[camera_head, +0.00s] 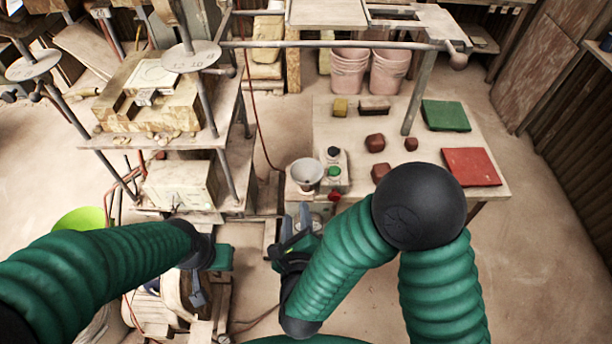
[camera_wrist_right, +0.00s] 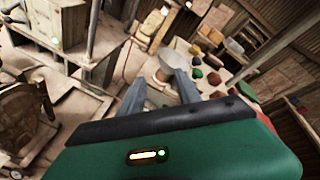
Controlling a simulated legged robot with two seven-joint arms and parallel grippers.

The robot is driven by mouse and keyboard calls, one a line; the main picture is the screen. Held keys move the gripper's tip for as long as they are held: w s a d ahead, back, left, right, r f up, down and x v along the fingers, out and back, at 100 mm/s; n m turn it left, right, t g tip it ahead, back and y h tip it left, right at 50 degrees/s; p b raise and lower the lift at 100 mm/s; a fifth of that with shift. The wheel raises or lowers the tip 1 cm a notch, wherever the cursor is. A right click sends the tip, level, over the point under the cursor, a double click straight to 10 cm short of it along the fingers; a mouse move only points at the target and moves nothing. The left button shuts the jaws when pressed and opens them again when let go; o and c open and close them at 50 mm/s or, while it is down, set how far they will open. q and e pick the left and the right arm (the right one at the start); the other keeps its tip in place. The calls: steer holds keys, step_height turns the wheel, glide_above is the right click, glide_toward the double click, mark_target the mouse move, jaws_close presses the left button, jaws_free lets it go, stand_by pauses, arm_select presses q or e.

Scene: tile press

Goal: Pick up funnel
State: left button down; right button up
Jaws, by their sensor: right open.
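The funnel (camera_head: 306,173) is a pale grey cone, wide end up, at the left edge of the wooden table (camera_head: 400,185). In the right wrist view the funnel (camera_wrist_right: 172,62) shows just beyond and between my fingers. My right gripper (camera_head: 297,217) is open and empty, a little nearer to me than the funnel and apart from it. Its two grey fingers (camera_wrist_right: 160,88) are spread in the wrist view. My left gripper (camera_head: 207,275) hangs at lower left, away from the funnel; its jaw state is unclear.
A button box with a green button (camera_head: 334,172) stands right of the funnel. Reddish clay lumps (camera_head: 375,143), a green tile (camera_head: 445,115) and a red tile (camera_head: 471,167) lie on the table. The press (camera_head: 180,120) stands left. Pink buckets (camera_head: 388,72) stand behind.

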glide_toward(294, 178)
steer(key=x, duration=0.7)
steer(key=p+x, duration=0.1)
steer(key=x, duration=0.2)
steer(key=shift+w+r+p, duration=0.1)
steer(key=shift+r+p, duration=0.1)
steer(key=shift+p, duration=0.1)
steer(key=shift+w+d+f, duration=0.1)
steer(key=shift+w+f, duration=0.05)
steer(key=shift+w, duration=0.15)
steer(key=shift+s, duration=0.1)
jaws_close()
